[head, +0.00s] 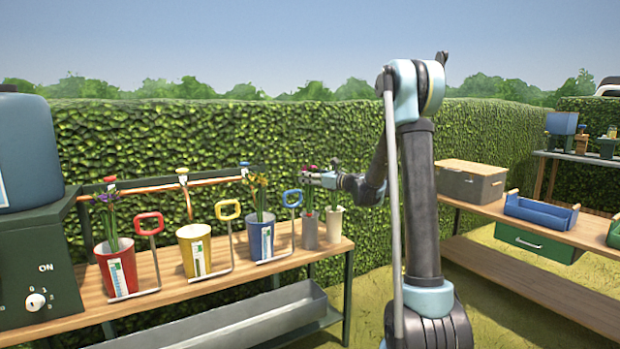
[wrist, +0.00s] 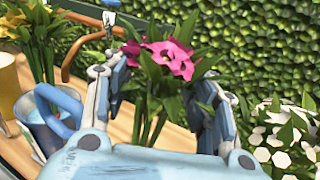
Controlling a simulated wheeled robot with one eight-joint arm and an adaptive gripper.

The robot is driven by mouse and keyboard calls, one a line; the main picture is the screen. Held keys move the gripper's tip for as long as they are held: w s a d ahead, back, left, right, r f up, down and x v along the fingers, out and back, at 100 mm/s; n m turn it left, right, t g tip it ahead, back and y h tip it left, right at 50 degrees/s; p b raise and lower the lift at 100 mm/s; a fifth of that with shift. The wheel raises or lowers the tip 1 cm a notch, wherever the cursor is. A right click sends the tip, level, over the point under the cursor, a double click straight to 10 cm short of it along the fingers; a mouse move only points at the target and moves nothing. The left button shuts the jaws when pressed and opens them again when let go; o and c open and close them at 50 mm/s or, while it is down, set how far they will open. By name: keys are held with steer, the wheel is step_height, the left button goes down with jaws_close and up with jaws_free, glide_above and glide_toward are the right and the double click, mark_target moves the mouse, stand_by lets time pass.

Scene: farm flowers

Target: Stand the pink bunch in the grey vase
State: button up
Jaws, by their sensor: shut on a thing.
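My gripper (head: 313,177) is shut on the pink bunch (wrist: 168,58), with a finger on each side of its leafy stems in the wrist view. The flower heads show above the fingers and the green stems hang down roughly upright. In the head view the pink bunch (head: 307,172) is small and partly covered by my gripper. The grey vase (head: 310,234) stands on the bench directly below it. The stems reach down to about the vase's mouth; I cannot tell whether their ends are inside. I cannot make out the grey vase in the wrist view.
A white vase (head: 334,224) with greenery stands close to the right of the grey one. A blue bucket (head: 260,238) with flowers and a raised handle is to the left, then a yellow bucket (head: 195,250) and a red bucket (head: 117,268). A pipe with taps runs behind.

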steer(key=o, duration=1.7)
steer(key=v, duration=1.2)
steer(key=shift+s+f, duration=0.1)
steer(key=shift+f, duration=0.05)
